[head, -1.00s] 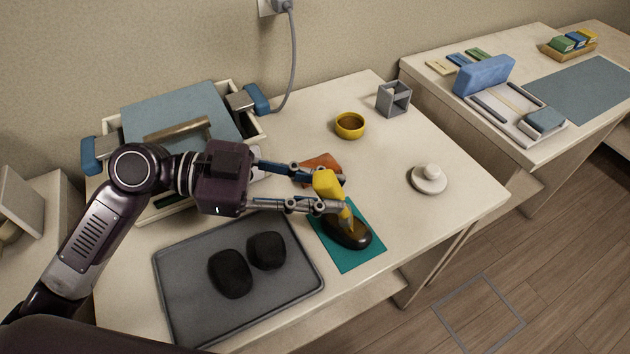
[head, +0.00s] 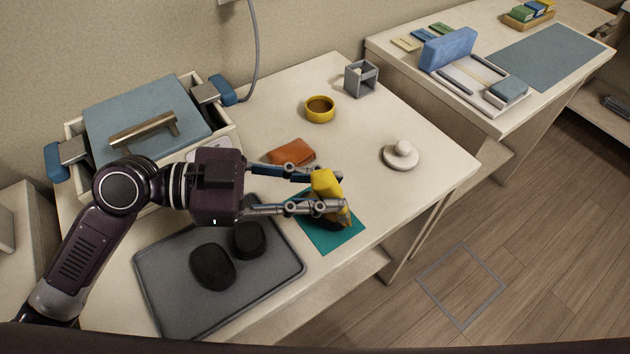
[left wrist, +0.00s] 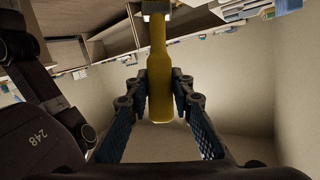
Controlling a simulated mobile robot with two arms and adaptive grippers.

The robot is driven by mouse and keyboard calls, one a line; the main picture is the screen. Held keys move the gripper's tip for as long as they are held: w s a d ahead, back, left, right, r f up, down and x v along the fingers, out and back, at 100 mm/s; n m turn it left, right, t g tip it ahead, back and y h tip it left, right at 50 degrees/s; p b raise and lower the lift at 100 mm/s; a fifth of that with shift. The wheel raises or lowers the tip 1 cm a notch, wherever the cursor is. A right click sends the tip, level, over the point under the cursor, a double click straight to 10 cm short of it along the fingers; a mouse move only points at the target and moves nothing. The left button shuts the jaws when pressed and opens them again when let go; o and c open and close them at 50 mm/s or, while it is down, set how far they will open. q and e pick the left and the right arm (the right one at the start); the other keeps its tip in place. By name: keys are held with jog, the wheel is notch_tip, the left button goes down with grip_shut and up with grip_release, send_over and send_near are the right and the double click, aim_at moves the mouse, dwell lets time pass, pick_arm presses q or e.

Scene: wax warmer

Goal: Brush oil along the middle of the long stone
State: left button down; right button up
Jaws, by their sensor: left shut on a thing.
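My left gripper (head: 338,191) is shut on a yellow brush (head: 325,184), held over the teal mat (head: 323,244). The yellow handle also stands between the fingers in the left wrist view (left wrist: 160,85). The dark long stone (head: 329,219) lies on the mat, largely hidden under the fingers and brush. The brush's lower end is at the stone's right, near end; I cannot tell whether it touches. A yellow bowl (head: 319,108) with brown contents stands farther back. My right gripper is not in view.
A grey tray (head: 175,309) with two black stones lies at the front left. An orange-brown folded item (head: 291,152) lies behind the gripper. A blue-lidded box (head: 148,112) is at the back left; a white lidded dish (head: 401,155) is at the right.

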aim_at(323, 171)
pick_arm(q)
jog(key=shift+r, duration=0.1)
jog(key=shift+r+p, duration=2.25)
jog(key=shift+r, duration=1.25)
jog(key=c, duration=2.5)
grip_release()
grip_shut()
